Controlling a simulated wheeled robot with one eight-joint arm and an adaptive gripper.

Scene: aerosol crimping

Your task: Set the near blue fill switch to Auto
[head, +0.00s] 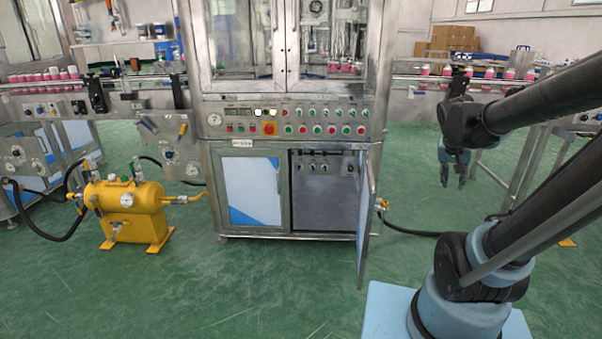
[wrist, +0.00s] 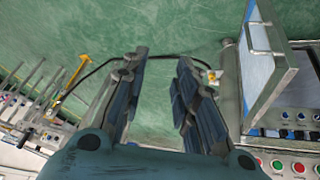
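I cannot tell for sure which control is the near blue fill switch. In the wrist view, small blue knobs (wrist: 286,116) sit in a row inside the open cabinet, above red and green buttons; their settings are too small to read. In the head view, several small dark knobs (head: 312,167) show inside the open lower cabinet; their colour and labels are unclear. My gripper (head: 461,183) hangs fingers down to the right of the machine, apart from it. In the wrist view its two fingers (wrist: 161,60) are spread with nothing between them.
The cabinet door (head: 365,215) stands open toward me, between my gripper and the cabinet inside. A button panel (head: 295,128) runs above the cabinet. A yellow tank (head: 130,212) with hoses stands at left. Bottle conveyors (head: 40,84) flank the machine. Green floor in front is clear.

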